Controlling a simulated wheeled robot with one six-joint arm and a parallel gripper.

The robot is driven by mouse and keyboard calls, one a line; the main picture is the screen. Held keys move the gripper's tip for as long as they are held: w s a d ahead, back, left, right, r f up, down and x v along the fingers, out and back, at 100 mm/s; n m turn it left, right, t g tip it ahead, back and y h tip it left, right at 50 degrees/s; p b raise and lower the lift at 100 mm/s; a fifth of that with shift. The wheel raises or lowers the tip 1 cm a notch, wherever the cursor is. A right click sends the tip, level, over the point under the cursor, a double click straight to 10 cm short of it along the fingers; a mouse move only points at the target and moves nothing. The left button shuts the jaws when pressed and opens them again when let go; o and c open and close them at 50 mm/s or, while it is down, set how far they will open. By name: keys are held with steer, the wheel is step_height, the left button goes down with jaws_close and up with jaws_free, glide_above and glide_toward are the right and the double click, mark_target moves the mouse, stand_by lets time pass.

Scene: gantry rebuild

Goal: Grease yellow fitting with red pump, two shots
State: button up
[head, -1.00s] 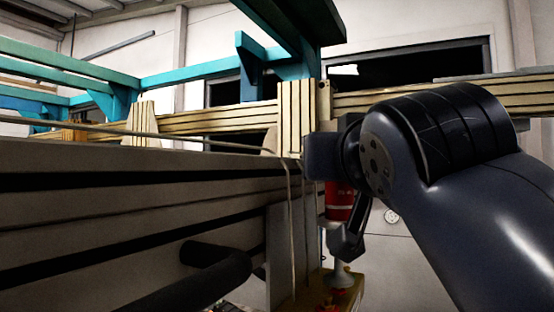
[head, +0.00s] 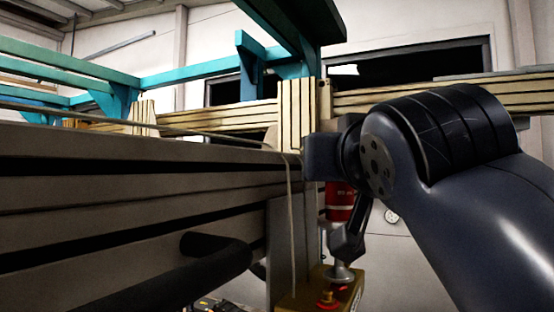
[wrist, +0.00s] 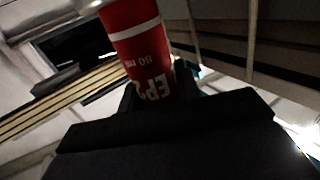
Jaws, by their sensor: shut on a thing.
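The red pump (head: 340,200) is held upright by my gripper (wrist: 158,92), whose jaws are shut around its red body. The wrist view shows the pump's red body (wrist: 138,40) with white lettering. In the head view, the pump's grey lower end (head: 340,273) is just over or on a yellowish block (head: 300,297); I cannot tell whether it touches. A red fitting (head: 326,299) stands on the block, left of and nearer than the pump's end. I cannot make out a yellow fitting; the pump's end may hide it.
A long grooved beam (head: 120,190) fills the left, with a black handle bar (head: 215,245) on it. A thin cable (head: 290,215) hangs over its end beside the pump. A wooden-coloured rail (head: 410,98) and teal frames (head: 190,75) stand behind.

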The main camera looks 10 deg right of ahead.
steer(key=shift+r, duration=0.4)
step_height(320, 180, up, 4)
steer(key=p, duration=0.4)
steer(key=shift+r, duration=1)
stand_by(0.4)
